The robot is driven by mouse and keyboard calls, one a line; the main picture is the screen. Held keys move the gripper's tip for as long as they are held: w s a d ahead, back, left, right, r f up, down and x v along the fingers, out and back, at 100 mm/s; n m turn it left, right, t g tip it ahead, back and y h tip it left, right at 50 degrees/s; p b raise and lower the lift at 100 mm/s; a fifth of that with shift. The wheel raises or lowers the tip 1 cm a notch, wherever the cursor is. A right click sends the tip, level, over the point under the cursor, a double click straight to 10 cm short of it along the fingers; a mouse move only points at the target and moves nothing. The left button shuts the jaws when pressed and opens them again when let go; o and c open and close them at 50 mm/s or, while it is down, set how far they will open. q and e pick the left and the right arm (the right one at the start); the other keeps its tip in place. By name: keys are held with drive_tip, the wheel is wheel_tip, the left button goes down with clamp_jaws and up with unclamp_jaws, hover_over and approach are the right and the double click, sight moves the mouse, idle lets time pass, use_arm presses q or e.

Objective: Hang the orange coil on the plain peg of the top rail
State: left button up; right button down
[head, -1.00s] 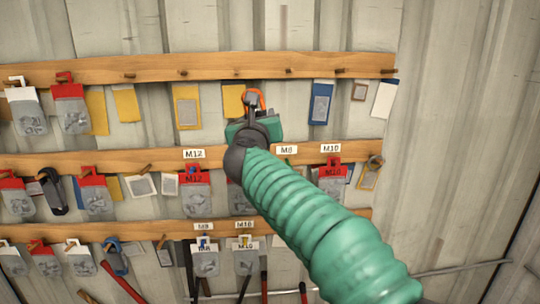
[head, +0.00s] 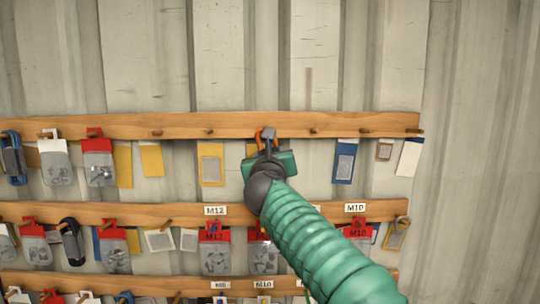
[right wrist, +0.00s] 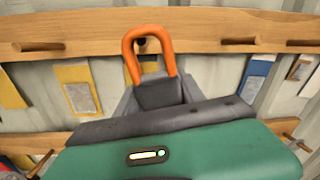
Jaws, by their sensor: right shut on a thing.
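The orange coil (head: 259,136) is an upright loop held at its lower end by my right gripper (head: 268,150), which is shut on it. In the right wrist view the loop (right wrist: 149,31) stands in front of the top rail (right wrist: 90,30). A dark peg end (right wrist: 141,46) shows inside the loop's opening. I cannot tell whether the peg passes through the loop or sits behind it. In the head view the coil overlaps the top rail (head: 330,122), with bare pegs to its left (head: 209,132) and right (head: 313,131). My left gripper is not in view.
Bagged parts (head: 98,160) and a dark-blue item (head: 13,155) hang at the left of the top rail. Yellow and blue cards (head: 345,160) are on the wall below it. A lower rail (head: 130,213) carries labels and several bags. The wall above is clear.

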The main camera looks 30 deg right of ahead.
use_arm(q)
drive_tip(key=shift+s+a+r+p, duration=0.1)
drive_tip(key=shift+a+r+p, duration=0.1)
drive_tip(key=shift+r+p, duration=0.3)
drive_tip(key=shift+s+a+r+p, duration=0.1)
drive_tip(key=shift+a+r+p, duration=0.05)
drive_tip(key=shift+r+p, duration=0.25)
use_arm(e)
drive_tip(key=x, duration=0.5)
drive_tip(key=shift+w+a+f, duration=0.15)
drive_tip(key=shift+w+a, duration=0.1)
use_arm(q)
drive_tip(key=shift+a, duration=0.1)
use_arm(e)
drive_tip(key=shift+a, duration=0.15)
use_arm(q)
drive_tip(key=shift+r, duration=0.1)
use_arm(e)
drive_tip(key=c, duration=0.6)
unclamp_jaws()
drive_tip(key=shift+c, duration=0.2)
